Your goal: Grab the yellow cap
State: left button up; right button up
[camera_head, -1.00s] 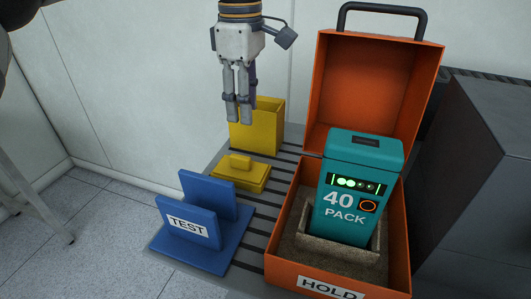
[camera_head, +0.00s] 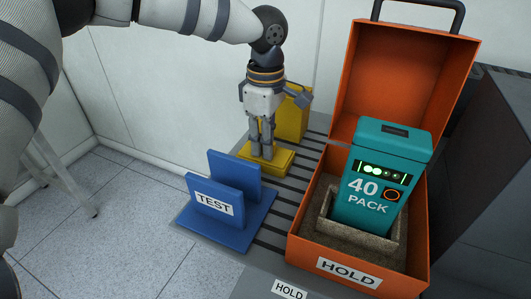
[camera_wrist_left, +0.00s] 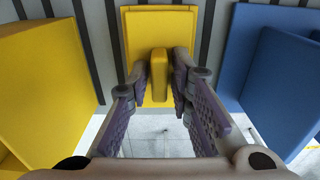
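The yellow cap (camera_head: 281,161), a flat block with a raised grip, lies on the slatted grey surface in the head view. My left gripper (camera_head: 262,156) points down over it from above. In the left wrist view the cap's raised grip (camera_wrist_left: 159,75) stands between the two fingers of the left gripper (camera_wrist_left: 161,68). The fingers are apart, one on each side of the grip, and a narrow gap seems to show beside it. Contact is hard to judge. My right gripper is not in view.
A yellow open box (camera_head: 296,112) stands behind the cap. A blue TEST stand (camera_head: 222,228) is in front. An open orange HOLD case (camera_head: 302,247) on the right holds a teal pack (camera_head: 378,180). The white wall (camera_head: 180,100) is behind on the left.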

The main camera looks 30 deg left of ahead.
pick_arm(q)
grip_shut()
notch_tip(320, 180, up, 10)
jog(key=shift+r, duration=0.1)
